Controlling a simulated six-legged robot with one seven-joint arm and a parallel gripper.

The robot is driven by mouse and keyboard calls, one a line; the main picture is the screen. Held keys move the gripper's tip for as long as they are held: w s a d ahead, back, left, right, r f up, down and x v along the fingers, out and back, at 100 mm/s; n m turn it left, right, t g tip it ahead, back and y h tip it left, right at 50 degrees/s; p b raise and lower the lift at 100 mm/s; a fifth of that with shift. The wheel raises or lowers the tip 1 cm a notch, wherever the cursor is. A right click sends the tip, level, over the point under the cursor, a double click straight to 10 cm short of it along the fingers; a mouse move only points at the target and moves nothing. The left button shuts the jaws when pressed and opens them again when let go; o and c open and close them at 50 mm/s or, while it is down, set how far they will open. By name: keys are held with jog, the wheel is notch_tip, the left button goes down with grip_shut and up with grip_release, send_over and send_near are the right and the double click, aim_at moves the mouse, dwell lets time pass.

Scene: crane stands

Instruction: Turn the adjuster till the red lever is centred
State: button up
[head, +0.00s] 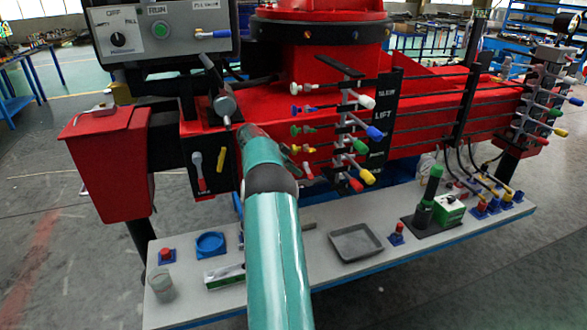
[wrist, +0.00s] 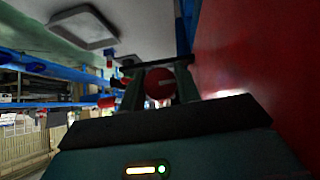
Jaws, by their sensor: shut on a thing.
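In the head view, my teal arm reaches up to the red crane's front, and its forearm hides my gripper and most of what it holds. In the wrist view, my gripper (wrist: 158,72) is shut on a round red knob with a pale line across it, which looks like the adjuster (wrist: 159,84). The red lever (head: 307,170) is the lowest in the left column of coloured levers, just right of my wrist. It slants downward, while the blue, green and yellow levers (head: 302,130) above it lie nearly level.
A second column of coloured levers (head: 365,158) sticks out close to the right. A shelf below holds a grey tray (head: 352,243), a blue ring (head: 210,243), a glass jar (head: 163,284) and a green box (head: 450,210). A red bin (head: 108,165) hangs at left.

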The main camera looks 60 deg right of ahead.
jog(key=o, duration=0.9)
jog(key=shift+v, duration=3.8)
jog(key=shift+o, duration=0.2)
